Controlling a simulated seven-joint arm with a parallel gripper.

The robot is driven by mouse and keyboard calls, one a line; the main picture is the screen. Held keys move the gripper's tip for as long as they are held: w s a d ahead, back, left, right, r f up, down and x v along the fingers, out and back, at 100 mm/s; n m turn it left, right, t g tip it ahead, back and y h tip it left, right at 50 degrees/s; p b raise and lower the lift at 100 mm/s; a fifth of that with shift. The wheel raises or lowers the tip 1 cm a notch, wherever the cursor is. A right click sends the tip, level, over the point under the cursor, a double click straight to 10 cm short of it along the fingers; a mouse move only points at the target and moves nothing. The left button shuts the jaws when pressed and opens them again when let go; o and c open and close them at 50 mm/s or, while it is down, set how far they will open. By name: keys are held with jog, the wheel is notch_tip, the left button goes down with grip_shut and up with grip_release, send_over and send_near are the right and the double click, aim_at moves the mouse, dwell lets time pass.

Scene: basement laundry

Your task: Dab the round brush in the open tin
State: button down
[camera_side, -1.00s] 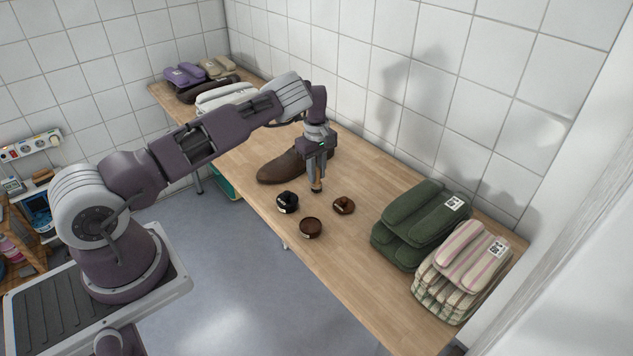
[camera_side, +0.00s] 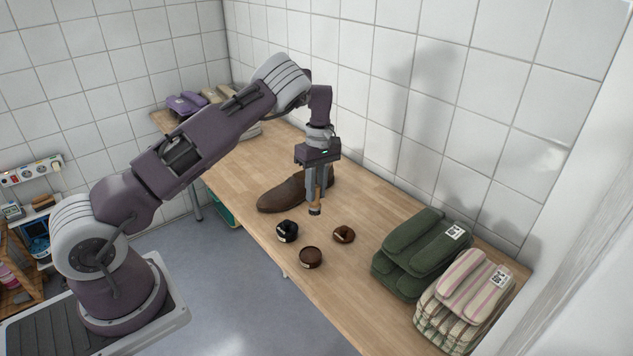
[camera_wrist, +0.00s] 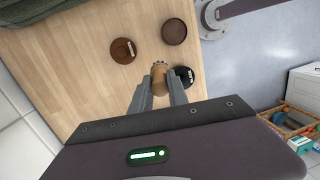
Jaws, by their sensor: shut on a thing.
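My gripper (camera_side: 315,190) is shut on the round brush (camera_side: 315,208), which hangs upright with its dark bristle end down, above the table and apart from the tins. In the wrist view the brush (camera_wrist: 159,78) sits between the fingers (camera_wrist: 158,95). The open tin (camera_side: 310,258) is a brown round tin near the table's front edge; it also shows in the wrist view (camera_wrist: 174,31). The brush is behind it in the side view, not over it.
A black tin (camera_side: 288,231) and a brown round piece with a raised top (camera_side: 344,235) flank the open tin. A brown shoe (camera_side: 283,194) lies behind the brush. Green (camera_side: 420,245) and striped (camera_side: 465,295) folded cloths are stacked at right.

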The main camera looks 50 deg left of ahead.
jog(key=s+d+g+h, duration=0.1)
jog(key=s+d+g, duration=0.1)
jog(key=s+d, duration=0.3)
jog(key=shift+d+f, duration=0.15)
jog(key=shift+f, duration=2.9)
jog(key=shift+f, duration=0.6)
notch_tip(320, 180, up, 7)
